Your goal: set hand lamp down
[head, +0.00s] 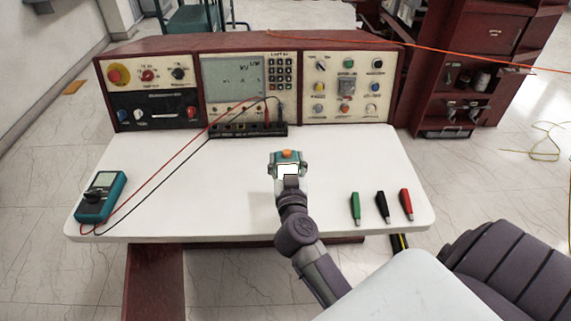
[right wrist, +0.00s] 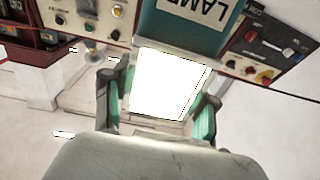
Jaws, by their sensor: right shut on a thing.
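The hand lamp is a teal body with an orange part on top (head: 288,155) and a bright white face. In the head view it is over the middle of the white tabletop (head: 190,165). My right gripper (head: 289,172) is shut on it. I cannot tell whether the lamp touches the table. In the right wrist view the lamp (right wrist: 185,28) shows its teal side with upside-down lettering and the glowing white face, between the two fingers of my right gripper (right wrist: 160,105). My left gripper is not in view.
A teal multimeter (head: 101,197) with red and black leads lies at the left. Green, black and red clips (head: 382,207) lie at the right. A control panel (head: 245,85) and a black terminal strip (head: 240,131) stand at the back. The tabletop around the lamp is clear.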

